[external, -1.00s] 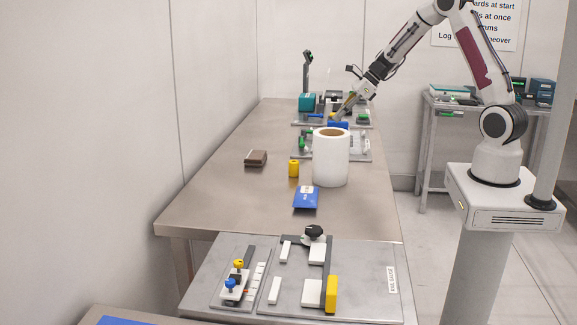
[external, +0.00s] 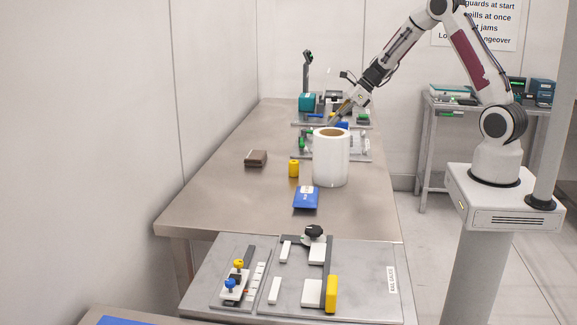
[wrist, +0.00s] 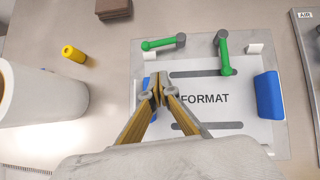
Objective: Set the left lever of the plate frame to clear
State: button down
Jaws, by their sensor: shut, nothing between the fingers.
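The plate frame (wrist: 205,150) is a grey plate with a white sheet marked FORMAT, two green levers and blue blocks at its sides. In the wrist view, one green lever (wrist: 163,42) lies roughly sideways at the upper left of the sheet. The other green lever (wrist: 223,54) points up and down the picture, right of it. My gripper (wrist: 157,88) is shut and empty, over the sheet's left part, below the left-hand lever in the picture and apart from it. In the external view, the plate frame (external: 298,155) is partly hidden behind the white roll.
The white roll (external: 331,160) stands close beside the plate frame. A yellow cylinder (external: 293,168), a brown block (external: 256,158) and a blue packet (external: 306,198) are on the table. Another equipment plate (external: 297,123) lies behind. The table's left side is mostly clear.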

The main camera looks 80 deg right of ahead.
aim_at(302, 141)
jog(key=x, duration=0.7)
jog(key=shift+s, duration=0.1)
jog(key=shift+w+a+f, duration=0.15)
jog(key=shift+w+a, duration=0.05)
jog(key=shift+w, duration=0.85)
jog(key=shift+w+f, duration=0.2)
jog(key=shift+w, duration=0.7)
jog(key=shift+w+a, duration=0.1)
jog(key=shift+w+a, duration=0.3)
jog(key=shift+w, duration=0.45)
jog(key=shift+s, duration=0.15)
